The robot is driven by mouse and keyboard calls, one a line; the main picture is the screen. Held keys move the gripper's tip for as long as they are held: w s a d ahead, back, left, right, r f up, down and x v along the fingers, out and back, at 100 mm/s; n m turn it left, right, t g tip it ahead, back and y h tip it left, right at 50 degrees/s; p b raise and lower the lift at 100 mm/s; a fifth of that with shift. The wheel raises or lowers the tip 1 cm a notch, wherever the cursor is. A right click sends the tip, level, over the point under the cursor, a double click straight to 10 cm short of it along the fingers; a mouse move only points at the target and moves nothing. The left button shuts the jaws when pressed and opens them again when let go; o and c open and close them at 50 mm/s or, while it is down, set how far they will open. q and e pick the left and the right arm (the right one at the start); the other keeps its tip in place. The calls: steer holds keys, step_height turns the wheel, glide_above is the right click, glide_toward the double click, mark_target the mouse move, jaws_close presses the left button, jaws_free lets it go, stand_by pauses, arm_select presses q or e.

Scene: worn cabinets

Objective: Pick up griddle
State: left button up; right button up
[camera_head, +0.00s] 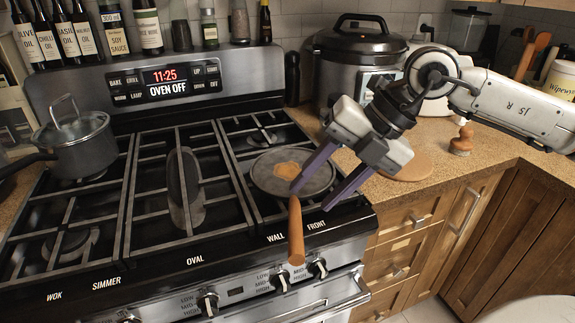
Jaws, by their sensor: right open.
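The griddle (262,182) is a round, flat grey pan with a tan patch in its middle. It lies on the right burners of the stove, and its orange-brown wooden handle (296,232) points toward the front edge. My right gripper (312,198) reaches in from the right, above the griddle's right side. Its two purple-grey fingers are spread apart with nothing between them. One fingertip overlaps the griddle near the base of the handle in the picture; I cannot tell whether it touches. My left gripper is not in view.
A lidded pot (75,143) stands on the stove's left burners. Bottles line the stove's back ledge. A pressure cooker (355,62), a round wooden board (405,166) and a small wooden-handled tool (462,140) stand on the right counter. The stove's middle grate is clear.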

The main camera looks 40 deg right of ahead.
mark_target(299, 207)
steer(key=shift+x, duration=0.9)
steer(key=p+x, duration=0.1)
steer(key=x, duration=0.3)
steer(key=shift+a+f, duration=0.1)
steer(key=shift+a, duration=0.2)
steer(key=shift+w+a+f, duration=0.15)
steer(key=shift+w+f, duration=0.05)
steer(key=shift+f, duration=0.25)
steer(key=c, duration=1)
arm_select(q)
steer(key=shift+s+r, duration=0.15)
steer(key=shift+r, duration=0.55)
arm_select(e)
jaws_close()
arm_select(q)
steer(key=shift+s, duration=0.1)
arm_select(e)
steer(key=shift+w+r, duration=0.1)
steer(key=shift+r, duration=0.15)
